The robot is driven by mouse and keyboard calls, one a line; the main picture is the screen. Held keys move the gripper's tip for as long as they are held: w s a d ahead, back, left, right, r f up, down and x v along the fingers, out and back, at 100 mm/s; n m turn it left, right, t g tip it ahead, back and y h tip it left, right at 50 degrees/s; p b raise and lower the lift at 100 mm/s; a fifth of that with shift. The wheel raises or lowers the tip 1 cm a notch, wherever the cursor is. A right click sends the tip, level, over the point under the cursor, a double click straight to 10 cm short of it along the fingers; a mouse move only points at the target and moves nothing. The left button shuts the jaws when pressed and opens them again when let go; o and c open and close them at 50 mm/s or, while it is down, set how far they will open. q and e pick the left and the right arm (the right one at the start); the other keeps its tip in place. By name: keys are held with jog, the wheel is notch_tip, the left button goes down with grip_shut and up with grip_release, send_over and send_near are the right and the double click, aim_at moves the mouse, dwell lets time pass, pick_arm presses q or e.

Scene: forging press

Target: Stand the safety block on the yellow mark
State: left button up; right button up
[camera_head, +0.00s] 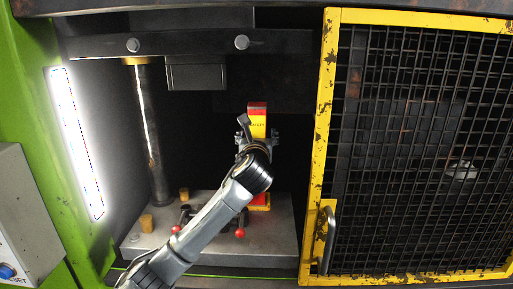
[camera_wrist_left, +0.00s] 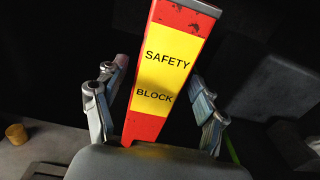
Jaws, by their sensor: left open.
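The safety block (camera_head: 257,124) is a tall red and yellow post. It stands upright on the grey press bed (camera_head: 180,248), toward the right side. A strip of yellow (camera_head: 261,207) shows at its foot; I cannot tell whether the block covers the mark exactly. In the left wrist view the block (camera_wrist_left: 163,65) rises between the fingers, its lettering facing me. My left gripper (camera_head: 256,140) is open, with one finger on each side of the block. In the wrist view dark gaps show between the fingers and the block. My right gripper is not in view.
A dark press column (camera_head: 150,135) stands left of the block, and a dark upper beam (camera_head: 190,43) hangs above. Small yellow pegs (camera_head: 146,223) and red-knobbed clamps (camera_head: 240,233) are on the bed. A yellow-framed mesh door (camera_head: 325,110) bounds the opening on the right.

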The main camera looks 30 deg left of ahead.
pick_arm(q)
jog(key=b+v, duration=0.3)
jog(key=v, duration=0.6)
jog(key=shift+s, duration=0.2)
jog(key=shift+d, duration=0.15)
jog(key=shift+f, duration=0.15)
